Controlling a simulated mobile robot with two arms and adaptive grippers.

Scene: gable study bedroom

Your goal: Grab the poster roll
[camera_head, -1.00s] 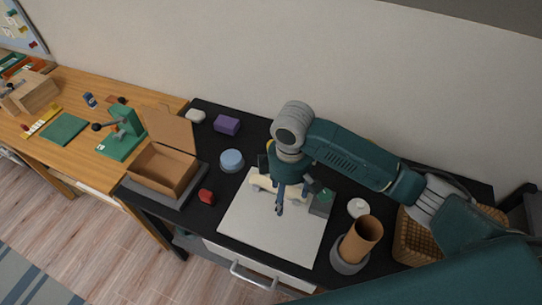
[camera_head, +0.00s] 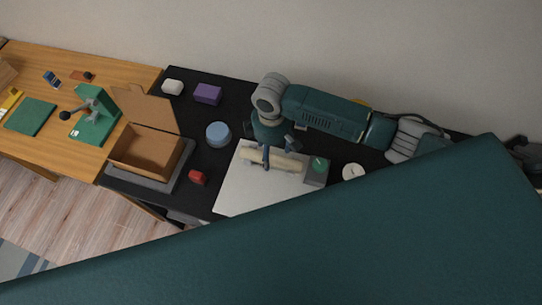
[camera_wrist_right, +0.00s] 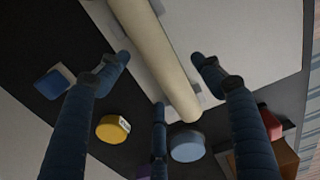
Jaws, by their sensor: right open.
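The poster roll (camera_head: 284,165) is a long cream cylinder lying on a white sheet (camera_head: 243,188) on the black desk. The right gripper (camera_head: 278,152) is over it, pointing down, and hides part of it. In the right wrist view the roll (camera_wrist_right: 160,55) runs between the spread fingers of the right gripper (camera_wrist_right: 160,60). The fingers are open, and I cannot tell whether any touches the roll. The left gripper is not in view.
A grey block with a green top (camera_head: 317,168) stands at the roll's right end. A blue round tin (camera_head: 218,134), a red item (camera_head: 198,178), a purple box (camera_head: 208,94) and an open cardboard box (camera_head: 140,150) are to the left. My own teal link covers the lower picture.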

